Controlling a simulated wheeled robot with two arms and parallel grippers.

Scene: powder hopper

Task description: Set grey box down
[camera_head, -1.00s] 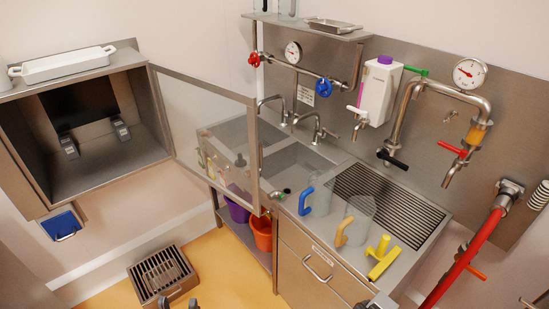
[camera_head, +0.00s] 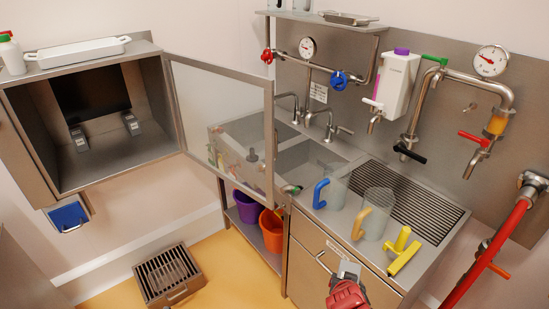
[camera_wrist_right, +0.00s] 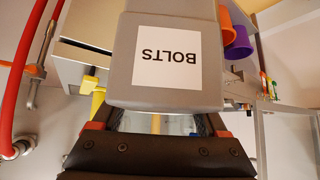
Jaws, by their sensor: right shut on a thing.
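The grey box (camera_wrist_right: 122,55) with a white "BOLTS" label fills the upper middle of the right wrist view; the lettering is upside down there. My right gripper (camera_wrist_right: 158,122) is shut on it. In the head view my red right gripper (camera_head: 348,292) is at the bottom, in front of the steel cabinet (camera_head: 308,262). A small grey part of the box (camera_head: 349,268) shows just above it. The box is held up in the air, and most of it is hard to make out from the head. My left gripper is not in view.
The counter edge holds two clear jugs (camera_head: 378,212) and a yellow scraper (camera_head: 404,252). A grated floor box (camera_head: 168,275) and orange (camera_head: 271,232) and purple (camera_head: 246,207) buckets are low down.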

